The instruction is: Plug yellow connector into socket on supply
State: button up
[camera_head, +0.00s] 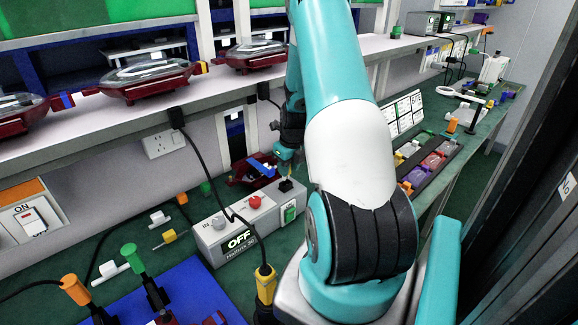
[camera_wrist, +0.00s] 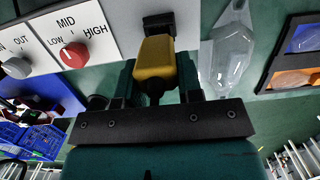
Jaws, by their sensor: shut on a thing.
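The yellow connector (camera_wrist: 155,62) is between the two fingers of my gripper (camera_wrist: 158,76) in the wrist view. My gripper is shut on it. The connector's front end is at the black socket (camera_wrist: 158,23) on the supply's pale panel (camera_wrist: 105,14); I cannot tell whether it is inserted or only lined up. In the head view my gripper (camera_head: 287,153) is above the far right end of the grey supply (camera_head: 225,228), over the black socket (camera_head: 286,186). The supply has a red knob, a green switch and an OFF display. The held connector is tiny there.
A red lamp housing (camera_head: 252,171) lies behind the supply. A yellow-and-black plug (camera_head: 265,284) on a black cable stands in front of it. A blue mat (camera_head: 190,288) lies at front left. A clear lens (camera_wrist: 230,48) lies right of the connector. A shelf (camera_head: 105,118) runs behind.

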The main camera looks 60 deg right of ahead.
jog(key=shift+f, duration=0.2)
jog(key=shift+f+b, duration=0.9)
jog(key=shift+f, duration=0.4)
jog(key=o, duration=1)
jog(key=r, duration=0.5)
jog(key=s+r+b, duration=0.1)
jog(key=r, duration=0.5)
jog(key=s+r, duration=0.1)
jog(key=r, duration=0.5)
jog(key=shift+s+a+r, duration=0.15)
jog(key=shift+s+a, duration=0.05)
jog(key=shift+a, duration=0.2)
